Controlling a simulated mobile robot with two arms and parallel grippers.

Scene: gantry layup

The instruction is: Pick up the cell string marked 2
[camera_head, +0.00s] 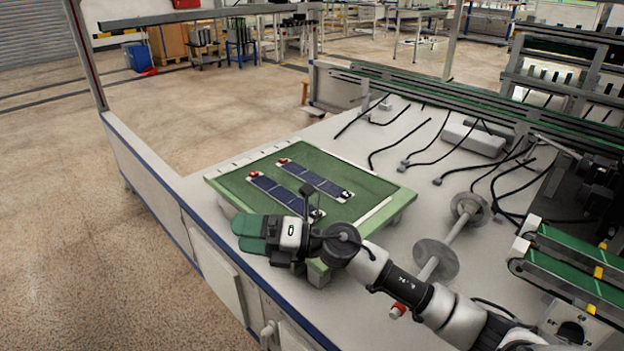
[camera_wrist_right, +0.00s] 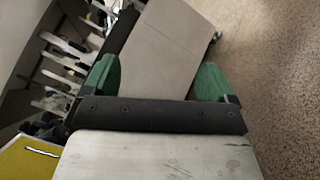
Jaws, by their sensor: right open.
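Two cell strings lie on the green board (camera_head: 381,184), each a row of dark blue cells with pale ends and a red mark at the left end. One is the far string (camera_head: 313,177); the other is the near string (camera_head: 276,190), whose right end is partly hidden behind my right wrist. I cannot read a number on either. My right gripper (camera_head: 243,234) is open and empty at the board's front edge, left of the near string's right end. Its green fingers stand wide apart in the right wrist view (camera_wrist_right: 157,82), with no string between them. My left gripper is out of view.
The board is on a pale bench (camera_head: 190,187) with a blue-trimmed edge. Right of it stand a grey spool (camera_head: 436,258), black cables (camera_head: 400,116) and a green conveyor (camera_head: 575,275). The right wrist view shows a grey panel (camera_wrist_right: 165,50) and the floor.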

